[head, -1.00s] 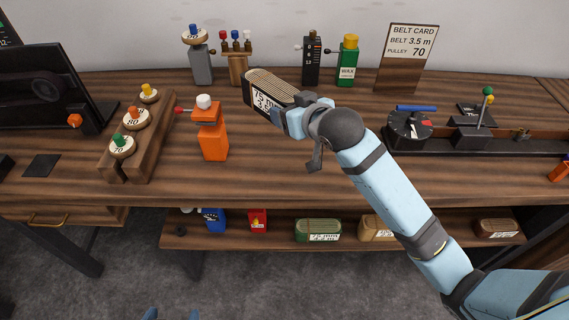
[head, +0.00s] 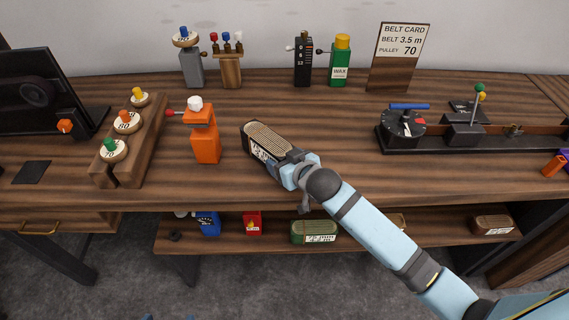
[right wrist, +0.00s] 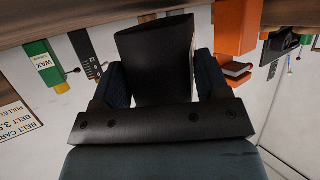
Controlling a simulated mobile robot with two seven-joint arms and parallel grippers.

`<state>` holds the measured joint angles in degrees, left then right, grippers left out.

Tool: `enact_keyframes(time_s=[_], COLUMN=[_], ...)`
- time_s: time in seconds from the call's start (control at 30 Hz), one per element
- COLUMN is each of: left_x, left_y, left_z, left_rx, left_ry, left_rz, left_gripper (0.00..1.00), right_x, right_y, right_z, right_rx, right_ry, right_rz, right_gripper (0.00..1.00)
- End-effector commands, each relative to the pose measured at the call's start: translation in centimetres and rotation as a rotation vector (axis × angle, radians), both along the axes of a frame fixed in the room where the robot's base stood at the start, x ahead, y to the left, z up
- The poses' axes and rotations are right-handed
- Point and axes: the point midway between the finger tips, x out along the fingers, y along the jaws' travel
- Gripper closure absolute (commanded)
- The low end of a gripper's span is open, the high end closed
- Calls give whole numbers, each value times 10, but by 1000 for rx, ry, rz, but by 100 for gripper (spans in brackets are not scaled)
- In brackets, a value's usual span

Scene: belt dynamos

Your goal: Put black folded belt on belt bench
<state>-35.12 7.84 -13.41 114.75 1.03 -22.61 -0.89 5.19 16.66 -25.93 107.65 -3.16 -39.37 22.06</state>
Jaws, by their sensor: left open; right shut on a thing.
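The black folded belt (head: 268,138), with a tan ribbed top and a white label on its side, is over the middle of the wooden belt bench (head: 330,175). My right gripper (head: 290,167) is shut on its near right end. The right wrist view shows the dark belt (right wrist: 155,55) between both fingers. The belt looks level and low over the bench; I cannot tell whether it touches the wood. Part of its label is hidden by the gripper. Small light-blue tips of my left gripper (head: 169,317) show at the bottom edge, apart, far from the belt.
An orange device (head: 205,140) stands left of the belt, beside a rack of pulleys (head: 135,150). A wax bottle (head: 340,62) and belt card (head: 399,55) stand behind. A black dial fixture (head: 403,130) is right. A green belt (head: 314,232) lies on the lower shelf.

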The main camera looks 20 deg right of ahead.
Motion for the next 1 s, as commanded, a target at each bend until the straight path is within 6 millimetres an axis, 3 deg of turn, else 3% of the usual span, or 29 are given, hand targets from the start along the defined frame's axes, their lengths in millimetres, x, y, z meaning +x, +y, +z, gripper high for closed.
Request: enact_keyframes(time_s=[0.1,0.47,0.5,0.57,0.6,0.9,1.0], left_x=[0,0,0,0,0,1,1], left_y=[0,-1,-1,-1,-1,-1,-1], left_z=[-1,0,0,0,0,0,0], left_rx=[-1,-2,-2,-2,-2,-2,-2], left_ry=[1,2,1,1,1,0,0], left_rz=[1,0,0,0,0,0,0], left_gripper=[4,4,4,4,4,4,4], right_x=[0,0,0,0,0,0,-9], right_y=[0,0,0,0,0,0,-2], right_z=[-11,-13,-15,-15,-15,-12,-9], right_rx=[1,2,-1,-1,-1,-1,0], right_ry=[-4,-6,-1,-1,-1,-1,-1], right_rz=[1,1,0,0,0,0,0], right_gripper=[92,92,22,8,5,5,5])
